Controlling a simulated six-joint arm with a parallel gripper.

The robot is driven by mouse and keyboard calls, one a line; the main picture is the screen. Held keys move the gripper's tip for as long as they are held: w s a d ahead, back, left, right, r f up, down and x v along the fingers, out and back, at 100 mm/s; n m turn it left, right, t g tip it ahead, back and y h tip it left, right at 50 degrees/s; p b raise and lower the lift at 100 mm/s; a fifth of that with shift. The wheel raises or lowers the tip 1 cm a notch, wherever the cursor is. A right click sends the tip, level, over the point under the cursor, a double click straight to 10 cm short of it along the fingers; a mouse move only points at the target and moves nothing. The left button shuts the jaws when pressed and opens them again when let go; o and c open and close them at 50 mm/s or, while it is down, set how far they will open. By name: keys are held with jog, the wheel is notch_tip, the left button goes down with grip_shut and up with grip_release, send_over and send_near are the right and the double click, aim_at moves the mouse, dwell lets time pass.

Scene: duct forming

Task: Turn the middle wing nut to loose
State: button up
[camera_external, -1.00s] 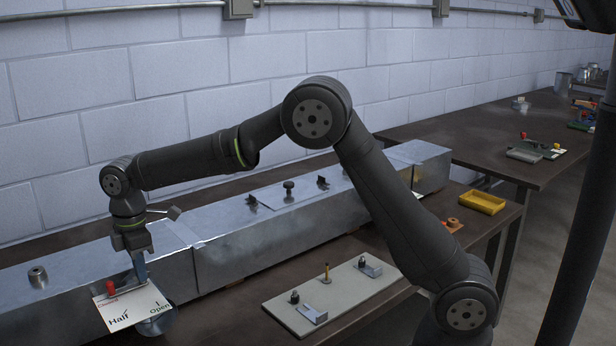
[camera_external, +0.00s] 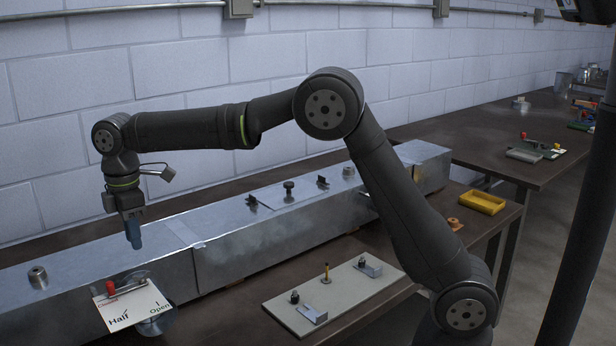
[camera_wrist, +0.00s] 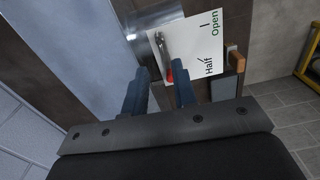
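Three small dark fasteners stand in a row on a panel on top of the long metal duct (camera_external: 232,225). The middle one (camera_external: 288,187) looks like an upright knob; the left one (camera_external: 252,200) and the right one (camera_external: 322,181) look flatter. Their exact turn is too small to tell. My gripper (camera_external: 134,243) hangs above the duct's left part, well left of the fasteners, pointing down. In the wrist view my gripper (camera_wrist: 160,95) has its two blue fingers apart with nothing held between them. The fasteners are not in the wrist view.
Below my gripper, a damper lever with a red end (camera_external: 111,287) sits on a white card (camera_external: 133,307) marked Half and Open. A pale board (camera_external: 335,295) with brackets and a brass pin lies in front of the duct. A yellow tray (camera_external: 483,202) stands at right.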

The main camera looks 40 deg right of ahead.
notch_tip(320, 180, up, 9)
send_over(142, 278)
jog(key=shift+w+f, duration=0.1)
jog(key=shift+f, duration=0.15)
dwell(0.4)
notch_tip(142, 278, down, 17)
jog(key=shift+f, duration=0.1)
dwell(0.5)
